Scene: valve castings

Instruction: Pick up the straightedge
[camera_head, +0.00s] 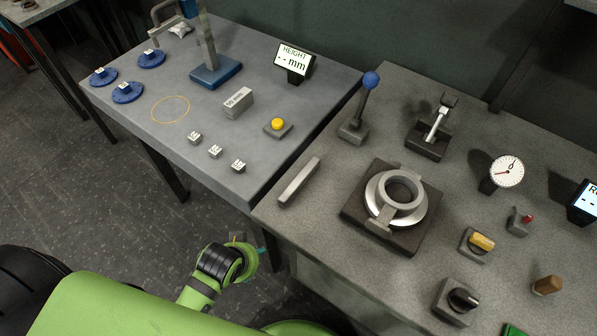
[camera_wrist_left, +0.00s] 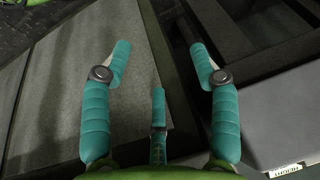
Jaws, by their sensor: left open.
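The straightedge appears to be the plain light-grey bar (camera_head: 299,181) lying near the left edge of the right bench in the head view. My left gripper (camera_head: 245,254) is low in the head view, below the bench tops and in front of the gap between the benches. It is apart from the bar. In the left wrist view its teal fingers (camera_wrist_left: 160,66) are spread with nothing between them. I cannot make out the bar in that view. My right gripper is not in view.
The right bench (camera_head: 300,218) holds a ring casting on a dark block (camera_head: 353,205) right of the bar and a blue-knobbed lever (camera_head: 367,92) behind it. The left bench (camera_head: 150,75) carries small blocks, a yellow button (camera_head: 278,124) and a height display (camera_head: 293,60).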

